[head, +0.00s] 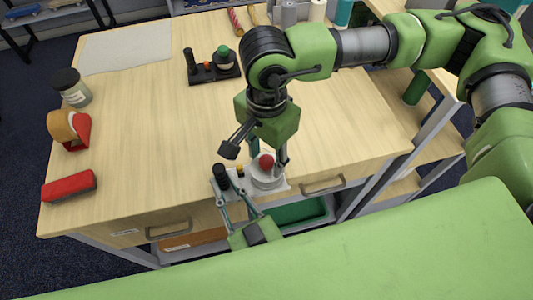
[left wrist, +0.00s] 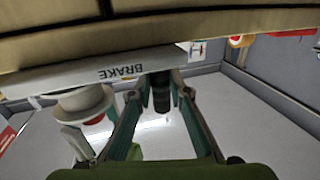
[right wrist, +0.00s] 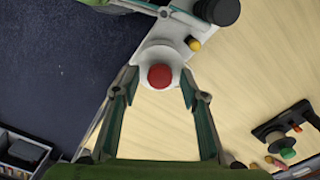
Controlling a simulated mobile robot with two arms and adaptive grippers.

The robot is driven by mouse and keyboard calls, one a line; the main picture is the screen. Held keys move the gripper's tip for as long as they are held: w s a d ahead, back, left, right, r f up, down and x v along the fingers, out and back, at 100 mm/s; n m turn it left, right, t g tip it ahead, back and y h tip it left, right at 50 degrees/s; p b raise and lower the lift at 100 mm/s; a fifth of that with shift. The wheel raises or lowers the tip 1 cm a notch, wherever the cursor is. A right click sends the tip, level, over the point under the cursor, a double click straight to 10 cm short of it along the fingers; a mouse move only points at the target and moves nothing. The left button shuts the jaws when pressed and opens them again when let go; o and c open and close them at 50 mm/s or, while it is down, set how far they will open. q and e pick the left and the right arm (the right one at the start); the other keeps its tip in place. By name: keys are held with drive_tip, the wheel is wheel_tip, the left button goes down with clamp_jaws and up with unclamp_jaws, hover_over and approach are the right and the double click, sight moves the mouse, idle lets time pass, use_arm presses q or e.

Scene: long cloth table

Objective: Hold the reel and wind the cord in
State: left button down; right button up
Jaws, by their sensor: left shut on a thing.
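The reel (head: 265,181) is a white drum with a red knob (head: 267,162) on a pale base plate (right wrist: 185,19) at the table's front edge. A black upright handle (head: 220,175) and a small yellow peg (head: 240,169) stand on the same plate. The plate's edge reads BRAKE in the left wrist view. My left gripper (head: 229,191) is shut on the black handle, which also shows in the left wrist view (left wrist: 162,92). My right gripper (right wrist: 158,92) points down over the reel, open, its fingers on either side of the drum and knob. I cannot make out the cord.
A dark-lidded jar (head: 72,88), a tan-and-red roll (head: 70,129) and a red block (head: 69,186) are along the left edge. The middle left of the table (head: 150,130) is clear.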

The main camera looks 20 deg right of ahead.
drive_tip(key=c, duration=1.1)
drive_tip(key=shift+c, duration=0.2)
drive_tip(key=shift+m, duration=0.4)
drive_tip(key=m, duration=0.3)
drive_tip(key=shift+m, duration=0.3)
drive_tip(key=m, duration=0.4)
drive_tip(key=shift+m, duration=0.3)
drive_tip(key=m, duration=1.2)
drive_tip(key=shift+m, duration=0.4)
